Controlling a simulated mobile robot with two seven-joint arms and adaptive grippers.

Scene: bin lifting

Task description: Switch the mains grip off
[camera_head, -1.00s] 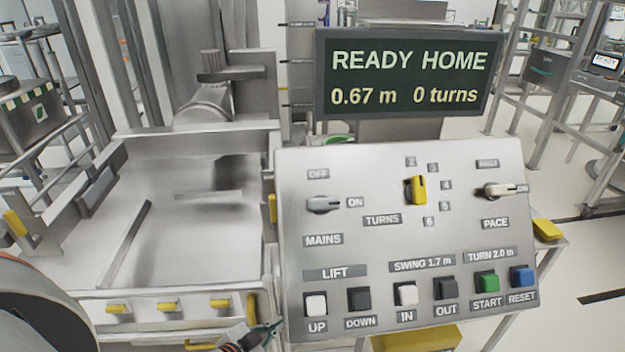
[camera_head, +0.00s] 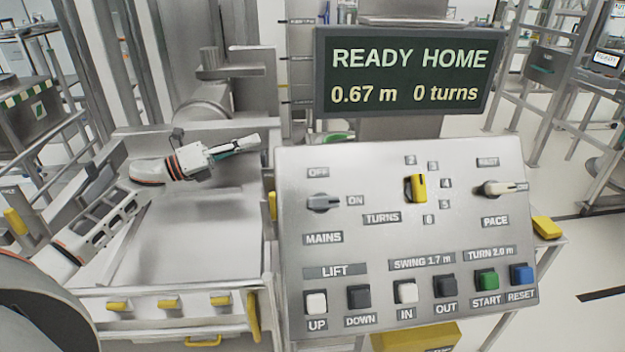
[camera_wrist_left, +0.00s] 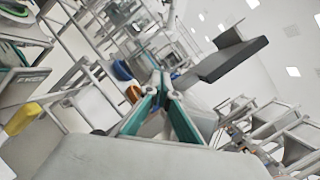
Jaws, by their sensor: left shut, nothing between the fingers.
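The mains grip (camera_head: 323,203) is a grey rotary handle at the panel's left, above the MAINS label. It lies level, in line with the ON label (camera_head: 355,200) to its right; the OFF label (camera_head: 318,172) is above it. My left gripper (camera_head: 250,143) is shut and empty. It appears left of the panel's upper left corner, up and left of the mains grip, and apart from it. Its teal fingers (camera_wrist_left: 161,92) also show in the left wrist view, where the mains grip cannot be made out. My right gripper is not in view.
The sloping panel (camera_head: 375,235) also has a yellow turns grip (camera_head: 416,188), a pace grip (camera_head: 499,188) and a row of push buttons below. A display (camera_head: 405,75) above reads READY HOME, 0.67 m, 0 turns. A metal machine frame stands behind my left arm.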

